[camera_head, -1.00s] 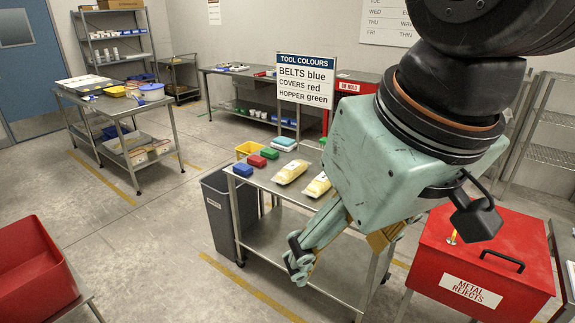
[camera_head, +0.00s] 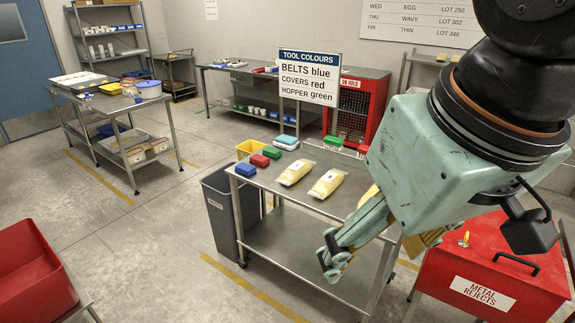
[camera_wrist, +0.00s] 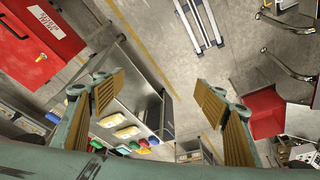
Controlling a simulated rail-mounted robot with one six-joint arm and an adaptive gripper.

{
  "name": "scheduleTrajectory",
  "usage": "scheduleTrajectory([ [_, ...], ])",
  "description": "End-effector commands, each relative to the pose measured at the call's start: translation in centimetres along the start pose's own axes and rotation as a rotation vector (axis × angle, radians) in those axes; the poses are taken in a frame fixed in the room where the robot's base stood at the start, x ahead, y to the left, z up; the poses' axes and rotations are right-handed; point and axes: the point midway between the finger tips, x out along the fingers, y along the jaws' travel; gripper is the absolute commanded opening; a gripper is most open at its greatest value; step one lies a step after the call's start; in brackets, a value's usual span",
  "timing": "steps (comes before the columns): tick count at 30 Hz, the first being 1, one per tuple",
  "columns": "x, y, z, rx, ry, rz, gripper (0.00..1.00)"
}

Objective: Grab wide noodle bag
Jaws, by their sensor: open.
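Pale yellow noodle bags lie on a steel table: a left bag (camera_head: 295,172), a middle bag (camera_head: 327,183) and a right bag (camera_head: 368,195), which is partly hidden by my arm. Their labels are too small to read, so I cannot tell which is the wide noodle bag. My gripper (camera_head: 333,256) hangs in front of the table's near edge, apart from the bags. In the wrist view my gripper (camera_wrist: 158,98) has its two fingers spread wide with nothing between them. Bags also show there beyond the left finger, one being a pale bag (camera_wrist: 127,132).
Blue, red and green blocks, a yellow bin (camera_head: 250,148) and a sign (camera_head: 308,77) are at the table's left and back. A grey waste bin (camera_head: 219,210) stands left of the table. A red metal rejects box (camera_head: 490,275) stands right.

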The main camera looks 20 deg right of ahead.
Motion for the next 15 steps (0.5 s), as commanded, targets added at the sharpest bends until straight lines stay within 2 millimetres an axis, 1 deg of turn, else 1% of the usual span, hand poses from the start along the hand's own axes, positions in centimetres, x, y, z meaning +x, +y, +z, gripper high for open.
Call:
scheduleTrajectory([
  [5,0.0,0.1,-0.4,-0.010,-0.001,0.003,0.66],
  [8,0.0,0.3,-1.1,-0.027,-0.001,0.008,0.66],
  [11,0.1,0.6,-2.1,-0.056,-0.005,0.017,0.66],
  [15,0.3,1.3,-4.2,-0.115,-0.008,0.034,0.66],
])
